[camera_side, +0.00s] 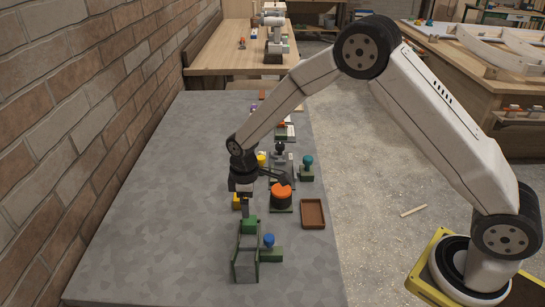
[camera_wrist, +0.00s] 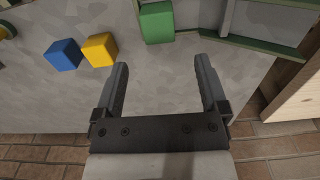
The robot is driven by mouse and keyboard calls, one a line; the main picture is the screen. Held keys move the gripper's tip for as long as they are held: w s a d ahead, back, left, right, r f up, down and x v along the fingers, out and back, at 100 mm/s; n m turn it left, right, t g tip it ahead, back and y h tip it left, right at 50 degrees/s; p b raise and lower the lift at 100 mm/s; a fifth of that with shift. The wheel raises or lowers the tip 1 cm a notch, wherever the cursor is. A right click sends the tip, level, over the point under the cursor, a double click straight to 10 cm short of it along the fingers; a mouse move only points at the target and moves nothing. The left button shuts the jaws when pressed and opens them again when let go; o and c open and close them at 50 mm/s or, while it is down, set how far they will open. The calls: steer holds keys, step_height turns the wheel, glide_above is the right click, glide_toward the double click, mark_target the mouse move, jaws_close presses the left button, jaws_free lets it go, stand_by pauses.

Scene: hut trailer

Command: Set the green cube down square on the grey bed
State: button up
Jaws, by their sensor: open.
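The green cube (camera_side: 249,226) stands at the far end of a long grey piece with green edges (camera_side: 245,264), which looks like the grey bed. In the wrist view the green cube (camera_wrist: 157,22) lies ahead of my fingertips, with the green-edged grey piece (camera_wrist: 262,20) to its right. I cannot tell whether the cube touches that piece. My gripper (camera_side: 245,212) points down just behind the cube in the side view. In the wrist view my gripper (camera_wrist: 161,62) is open, with nothing between its fingers.
A blue cube (camera_wrist: 62,54) and a yellow cube (camera_wrist: 100,49) sit left of the green cube. A blue knob on a green base (camera_side: 269,247), an orange button (camera_side: 281,193) and a brown tray (camera_side: 313,213) stand to the right. The brick wall (camera_side: 90,100) borders the table, whose left side is clear.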

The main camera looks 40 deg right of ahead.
steer(key=s+d+r+m+t, duration=0.1)
steer(key=s+d+r+m, duration=0.3)
steer(key=s, duration=0.6)
steer(key=s+d+r+m+t, duration=0.1)
steer(key=s+d+r+m, duration=0.3)
steer(key=s, duration=0.6)
step_height(320, 180, up, 2)
steer(key=shift+d+r+m+t, duration=0.2)
steer(key=shift+d+m+t, duration=0.15)
steer(key=shift+d, duration=0.2)
steer(key=shift+o, duration=0.5)
steer(key=shift+w, duration=0.1)
